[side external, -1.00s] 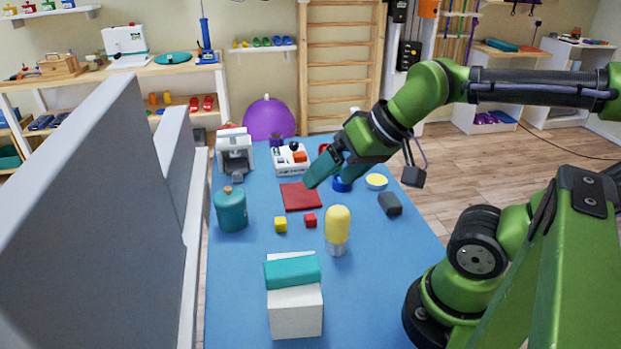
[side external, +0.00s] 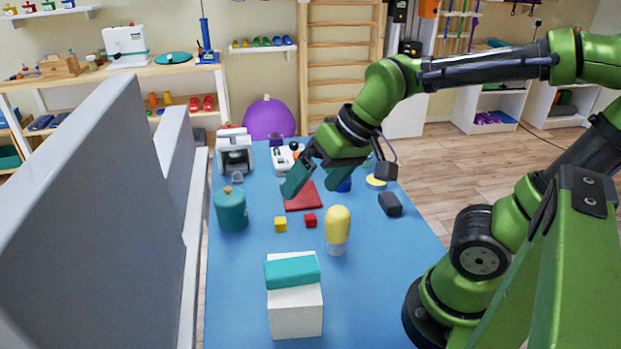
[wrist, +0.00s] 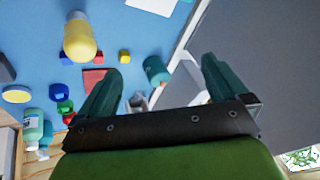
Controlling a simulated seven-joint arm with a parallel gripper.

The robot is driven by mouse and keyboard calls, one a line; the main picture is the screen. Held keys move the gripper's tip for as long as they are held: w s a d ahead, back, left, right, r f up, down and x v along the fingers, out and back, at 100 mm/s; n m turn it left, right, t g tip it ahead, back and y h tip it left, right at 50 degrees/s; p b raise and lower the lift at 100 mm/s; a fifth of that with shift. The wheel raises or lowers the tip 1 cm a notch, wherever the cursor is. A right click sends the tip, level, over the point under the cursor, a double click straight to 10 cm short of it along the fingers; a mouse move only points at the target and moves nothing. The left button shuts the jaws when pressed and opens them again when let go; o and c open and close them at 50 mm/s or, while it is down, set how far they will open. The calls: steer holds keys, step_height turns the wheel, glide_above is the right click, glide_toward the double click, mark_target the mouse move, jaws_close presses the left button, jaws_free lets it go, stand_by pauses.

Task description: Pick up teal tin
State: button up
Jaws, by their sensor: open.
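The teal tin (side external: 231,211), a rounded cylinder with a small knob on its lid, stands upright at the left side of the blue table. In the wrist view the tin (wrist: 155,70) shows beyond and between my two fingers. My gripper (side external: 313,184) is open and empty. It hangs above the table over the area of the red mat, to the right of the tin and apart from it.
A grey partition (side external: 90,220) runs along the table's left side. A yellow-topped bottle (side external: 338,228), a yellow cube (side external: 280,224), a red cube (side external: 310,220) and a teal block (side external: 292,270) on a white box (side external: 296,315) stand nearer. A grey-white machine (side external: 235,152) stands behind the tin.

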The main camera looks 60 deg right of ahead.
steer(key=w+f+g+h, duration=0.1)
steer(key=w+f+h, duration=0.15)
steer(key=w, duration=0.65)
steer(key=w+f+g+h, duration=0.1)
steer(key=w+f, duration=0.3)
steer(key=w, duration=0.5)
steer(key=t, duration=0.1)
glide_toward(229, 196)
steer(key=shift+h, duration=0.35)
steer(key=x, duration=0.8)
steer(key=shift+w+a+f, duration=0.1)
steer(key=shift+a+f, duration=0.1)
steer(key=shift+x, duration=2.95)
steer(key=shift+d, duration=0.1)
steer(key=shift+f, duration=0.1)
steer(key=shift+c, duration=0.5)
steer(key=shift+f, duration=0.1)
steer(key=c, duration=1.2)
